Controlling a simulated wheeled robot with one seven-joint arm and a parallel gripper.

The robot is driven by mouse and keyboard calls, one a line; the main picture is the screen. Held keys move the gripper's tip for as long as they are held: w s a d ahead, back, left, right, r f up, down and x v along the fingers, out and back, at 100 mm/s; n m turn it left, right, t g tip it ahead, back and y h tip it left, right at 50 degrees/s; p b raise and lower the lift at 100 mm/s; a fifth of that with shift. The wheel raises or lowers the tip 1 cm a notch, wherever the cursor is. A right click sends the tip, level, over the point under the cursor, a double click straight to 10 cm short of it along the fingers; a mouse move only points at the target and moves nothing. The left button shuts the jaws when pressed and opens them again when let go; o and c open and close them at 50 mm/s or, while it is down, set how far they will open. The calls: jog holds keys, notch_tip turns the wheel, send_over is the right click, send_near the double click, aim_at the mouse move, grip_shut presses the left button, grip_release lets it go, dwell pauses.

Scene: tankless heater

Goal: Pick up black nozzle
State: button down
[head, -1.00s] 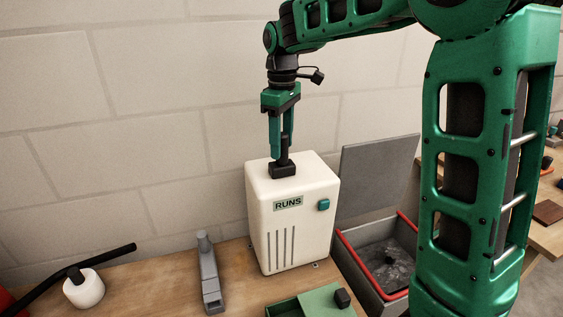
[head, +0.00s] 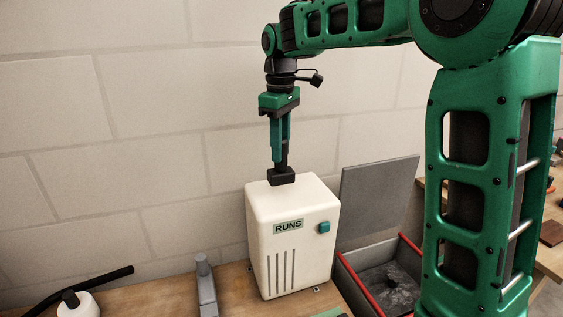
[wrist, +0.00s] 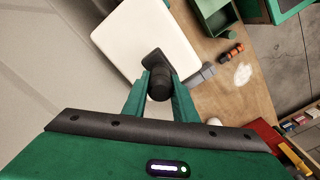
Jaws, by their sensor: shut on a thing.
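The black nozzle (head: 281,176) has a blocky base and a round stem. It is over the top of the white heater box (head: 292,239) labelled RUNS; whether its base is clear of the box top is hard to tell. My gripper (head: 280,160) points down and is shut on the stem. In the wrist view the nozzle (wrist: 158,84) sits between the two green fingers of my gripper (wrist: 160,88), with the heater box (wrist: 145,38) beyond it.
A grey open bin with a red rim (head: 372,290) and raised lid (head: 378,192) stands right of the box. A grey tool (head: 206,288) and a white round piece with a black bar (head: 78,304) are on the left. A green tray (wrist: 214,17) shows in the wrist view.

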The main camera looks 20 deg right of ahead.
jog(key=w+a+r, duration=0.2)
jog(key=a+r, duration=0.4)
jog(key=a, duration=0.5)
jog(key=shift+w+r, duration=0.15)
jog(key=shift+w, duration=0.25)
